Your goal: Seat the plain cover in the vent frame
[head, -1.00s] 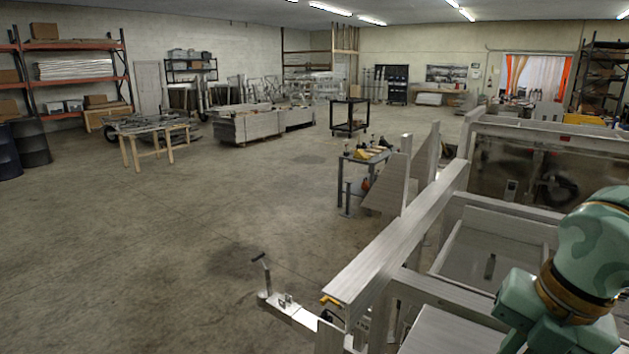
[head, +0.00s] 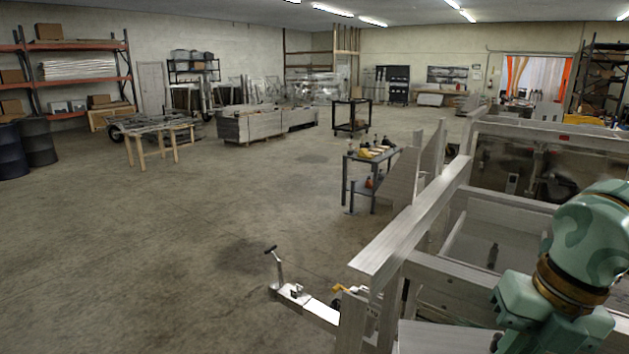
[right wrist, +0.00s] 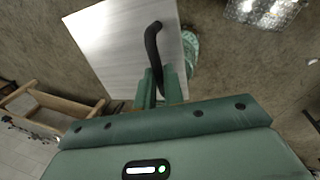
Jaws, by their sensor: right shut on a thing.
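The plain cover (right wrist: 110,40) is a flat pale grey panel in the right wrist view. A bent black handle (right wrist: 152,45) stands out from it. My right gripper (right wrist: 157,85) is shut on the handle and holds the cover above the floor. In the head view my green right arm (head: 575,270) comes in at the right edge, and its gripper is not clear there. A pale flat panel (head: 445,338) at the bottom edge may be the same cover. I cannot make out the vent frame in either view. My left gripper is not in view.
An aluminium trailer with a long top rail (head: 415,220) fills the right side, close to my arm. Its tongue with a jack (head: 275,265) reaches onto the floor. A small tool table (head: 370,175) stands beyond. The concrete floor (head: 150,250) at left is open.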

